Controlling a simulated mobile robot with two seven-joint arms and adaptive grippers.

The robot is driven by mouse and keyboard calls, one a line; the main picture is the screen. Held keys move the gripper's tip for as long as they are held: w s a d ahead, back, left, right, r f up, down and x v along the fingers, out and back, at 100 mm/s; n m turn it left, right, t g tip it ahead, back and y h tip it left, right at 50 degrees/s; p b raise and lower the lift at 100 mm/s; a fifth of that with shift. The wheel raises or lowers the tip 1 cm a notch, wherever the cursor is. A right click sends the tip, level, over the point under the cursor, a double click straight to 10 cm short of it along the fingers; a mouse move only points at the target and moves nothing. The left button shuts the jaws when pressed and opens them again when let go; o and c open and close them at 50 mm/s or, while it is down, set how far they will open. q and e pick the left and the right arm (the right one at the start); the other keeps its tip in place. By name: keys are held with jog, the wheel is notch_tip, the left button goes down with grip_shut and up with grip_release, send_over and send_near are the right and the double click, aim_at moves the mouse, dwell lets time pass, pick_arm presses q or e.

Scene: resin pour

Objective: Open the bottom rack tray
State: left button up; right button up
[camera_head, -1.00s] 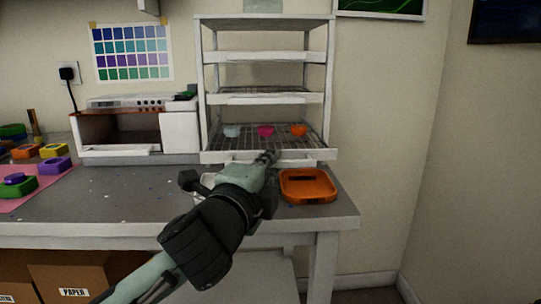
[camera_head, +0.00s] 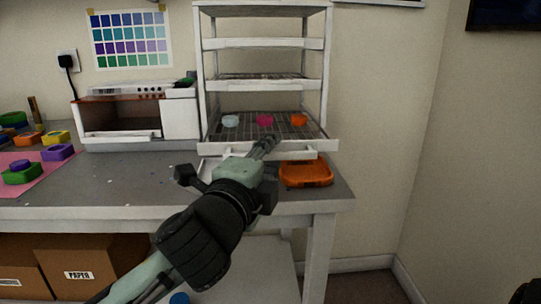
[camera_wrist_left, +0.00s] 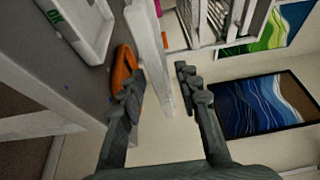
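A white rack (camera_head: 204,75) stands on the workbench, with its bottom tray (camera_head: 215,149) at the lowest level. The tray has a dark mesh floor and a white front edge. A pale, a pink and an orange piece (camera_head: 299,119) sit on it. My left gripper (camera_head: 265,146) is at the middle of the tray's front and covers part of it. In the left wrist view its fingers (camera_wrist_left: 158,82) are apart on either side of a white bar (camera_wrist_left: 152,50), apparently the tray's front. A gap shows between the bar and the right-hand finger. My right gripper is not identifiable.
An orange tray (camera_head: 306,174) lies on the bench close right of my left gripper. A white oven-like box (camera_head: 180,118) stands left of the rack. Coloured moulds (camera_head: 58,152) lie at the far left. Open floor (camera_head: 365,287) shows right of the bench.

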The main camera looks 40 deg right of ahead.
pick_arm(q)
jog(key=v, duration=1.2)
dwell(0.4)
